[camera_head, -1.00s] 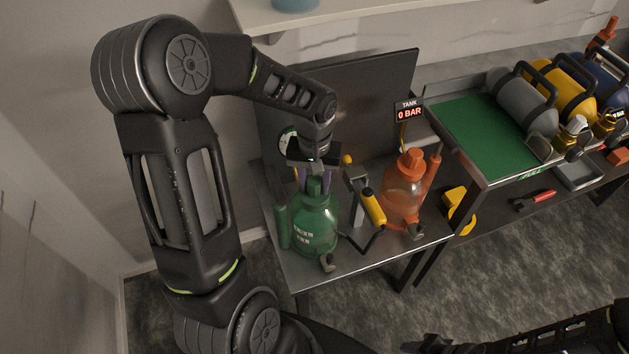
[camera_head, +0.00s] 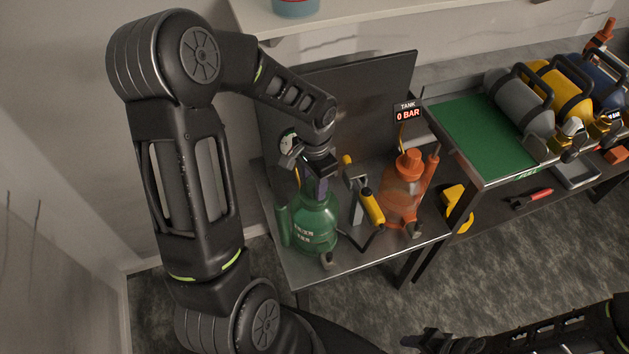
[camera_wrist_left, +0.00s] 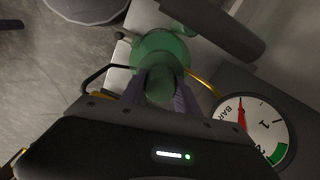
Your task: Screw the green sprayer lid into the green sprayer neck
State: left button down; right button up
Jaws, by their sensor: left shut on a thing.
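The green sprayer (camera_head: 317,228) stands upright at the left of the dark bench, with its neck under my left gripper. My left gripper (camera_head: 319,189) points down over the neck, its fingers around the lid. In the left wrist view the green sprayer lid (camera_wrist_left: 160,86) sits between the two purple-grey fingertips (camera_wrist_left: 160,93), shut on it. The green sprayer body (camera_wrist_left: 160,47) shows just beyond the lid. The gripper hides the joint between lid and neck, so I cannot tell how far the lid is seated. My right gripper (camera_head: 424,341) is low at the bottom edge; its jaws are unclear.
A pump with a yellow handle (camera_head: 372,207) and an orange sprayer (camera_head: 404,190) stand close to the right. A pressure dial (camera_wrist_left: 252,128) is near my left gripper. A tank display (camera_head: 408,112) reads 0 BAR. A green-matted tray (camera_head: 484,135) holds cylinders farther right.

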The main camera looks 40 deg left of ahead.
pick_arm(q)
jog(key=c, duration=0.8)
grip_release()
jog(key=shift+r, duration=3.9)
